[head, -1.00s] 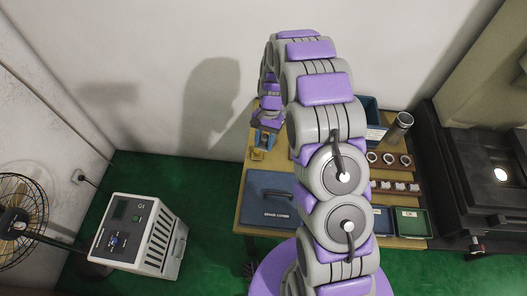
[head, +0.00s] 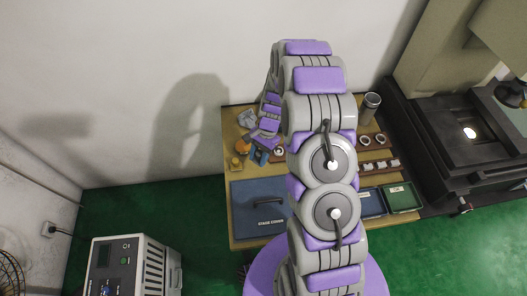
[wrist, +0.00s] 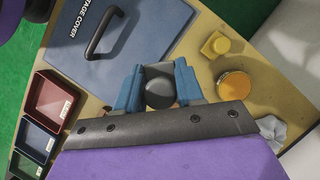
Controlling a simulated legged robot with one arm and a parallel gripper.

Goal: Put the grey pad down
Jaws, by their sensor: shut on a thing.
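My gripper (wrist: 158,88) is shut on the dark grey pad (wrist: 160,92), which sits between its two blue fingers in the wrist view. The pad has a rounded near face. The gripper is over the wooden table (wrist: 195,75), beside the blue stage cover; I cannot tell whether the pad touches the table. In the head view my gripper (head: 259,155) shows small at the left part of the table, and the pad cannot be made out there.
A yellow block (wrist: 215,45) and an orange round piece (wrist: 236,85) stand close right of the gripper. The blue stage cover (wrist: 150,38) has a raised black handle. A crumpled grey cloth (wrist: 271,130) lies nearby. Red (wrist: 52,98), blue and green trays lie left.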

